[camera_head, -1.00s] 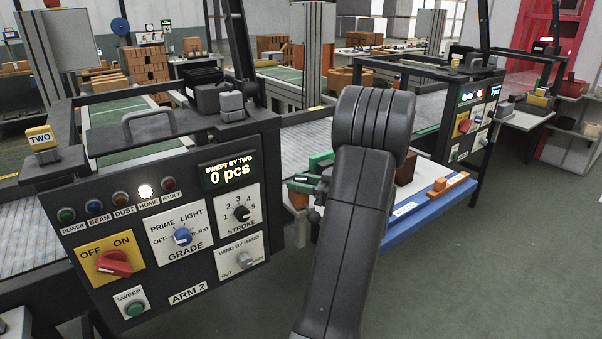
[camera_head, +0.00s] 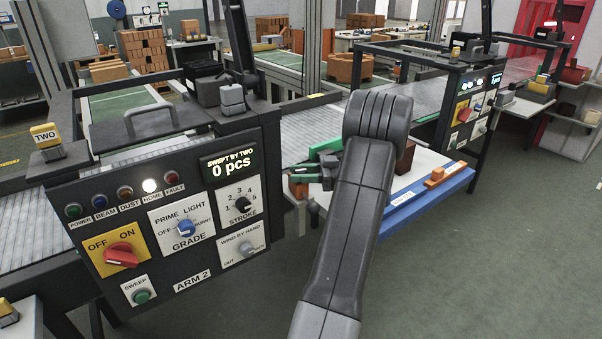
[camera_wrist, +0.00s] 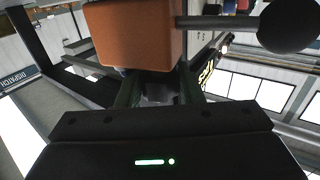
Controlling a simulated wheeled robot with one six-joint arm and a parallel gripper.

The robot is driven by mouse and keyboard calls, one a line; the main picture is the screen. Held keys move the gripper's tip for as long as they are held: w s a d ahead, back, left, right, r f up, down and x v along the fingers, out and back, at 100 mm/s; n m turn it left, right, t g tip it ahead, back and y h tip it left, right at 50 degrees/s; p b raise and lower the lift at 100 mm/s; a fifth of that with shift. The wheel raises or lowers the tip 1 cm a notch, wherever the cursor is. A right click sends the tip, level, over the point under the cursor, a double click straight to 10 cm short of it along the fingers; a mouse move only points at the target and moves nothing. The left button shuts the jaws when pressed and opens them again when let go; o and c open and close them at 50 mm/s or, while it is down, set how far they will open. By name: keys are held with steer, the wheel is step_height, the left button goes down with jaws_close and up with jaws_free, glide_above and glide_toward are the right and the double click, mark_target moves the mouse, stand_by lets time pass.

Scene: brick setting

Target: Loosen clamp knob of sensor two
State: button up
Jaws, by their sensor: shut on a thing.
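The yellow tag marked TWO (camera_head: 45,134) stands on a black mount at the left end of the ARM 2 panel (camera_head: 192,285). I cannot make out a clamp knob on it. My gripper (camera_head: 308,167), with green fingers, is beyond the panel's right end, far from the tag. In the wrist view the fingers (camera_wrist: 160,90) are shut on a small grey part, mostly hidden, that I cannot identify. An orange-brown block (camera_wrist: 138,35) fills the view just past them. A black rod with a ball end (camera_wrist: 288,24) sticks out to the right beside it.
The panel carries a red switch (camera_head: 121,256), a grade knob (camera_head: 186,228) and a display (camera_head: 229,166) reading 0 pcs. A blue-edged table (camera_head: 425,205) stands behind my arm. A second panel (camera_head: 470,105) is at the back right.

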steer(key=shift+r, duration=0.1)
steer(key=o, duration=1)
steer(key=shift+a, duration=0.1)
steer(key=shift+c, duration=0.2)
steer(key=d, duration=0.7)
steer(key=shift+w+d, duration=0.2)
steer(key=shift+d, duration=0.1)
